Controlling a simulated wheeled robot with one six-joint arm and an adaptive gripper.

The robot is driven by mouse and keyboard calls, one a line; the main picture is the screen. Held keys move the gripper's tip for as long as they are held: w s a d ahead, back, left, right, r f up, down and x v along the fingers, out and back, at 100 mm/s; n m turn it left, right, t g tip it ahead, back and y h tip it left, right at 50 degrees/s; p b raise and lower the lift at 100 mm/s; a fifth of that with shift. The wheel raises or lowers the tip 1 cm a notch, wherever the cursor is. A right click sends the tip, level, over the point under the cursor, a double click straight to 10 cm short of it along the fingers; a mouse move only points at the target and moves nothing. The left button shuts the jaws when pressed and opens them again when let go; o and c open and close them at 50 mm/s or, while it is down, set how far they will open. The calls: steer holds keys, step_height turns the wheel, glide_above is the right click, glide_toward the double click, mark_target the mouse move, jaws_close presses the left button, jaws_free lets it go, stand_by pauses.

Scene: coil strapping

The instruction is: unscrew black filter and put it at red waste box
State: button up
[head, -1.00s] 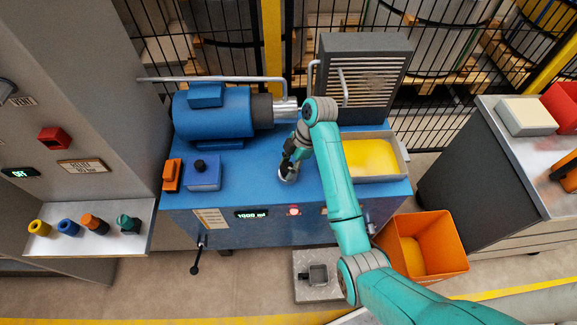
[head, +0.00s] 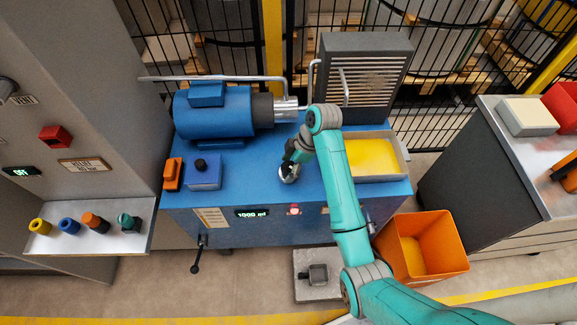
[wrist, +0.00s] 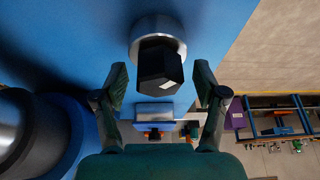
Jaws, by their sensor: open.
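The black filter (wrist: 160,68) shows in the wrist view as a dark faceted body seated in a round silver collar (wrist: 157,27) on the blue unit. My gripper (wrist: 161,88) is open, with one finger on each side of the filter and visible gaps between. In the head view my gripper (head: 292,158) is over the blue cabinet top, at the silver collar (head: 288,175), and hides the filter. An open orange-red box (head: 445,240) stands on the floor right of the cabinet. A red box (head: 566,103) is on the right bench; which is the waste box is unclear.
A blue motor (head: 213,115) and a grey finned unit (head: 375,60) stand behind my gripper. A tray of yellow liquid (head: 397,150) lies to its right. A shelf with several coloured caps (head: 95,222) is at left. A crank handle (head: 196,265) hangs in front.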

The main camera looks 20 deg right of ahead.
steer(key=m, duration=0.2)
steer(key=m+t, duration=0.1)
steer(key=m, duration=0.1)
steer(key=shift+a+m+t+h, duration=0.1)
steer(key=shift+m+t+h, duration=0.2)
steer(key=shift+m+h, duration=0.1)
steer(key=m+t+h, duration=0.1)
steer(key=m, duration=0.5)
steer(key=m+h, duration=0.1)
steer(key=m, duration=0.1)
steer(key=shift+a+t+h, duration=0.15)
steer(key=shift+t+h, duration=0.15)
steer(key=shift+t, duration=0.1)
steer(key=m+h, duration=0.2)
steer(key=m, duration=0.3)
steer(key=shift+m, duration=0.4)
jaws_close()
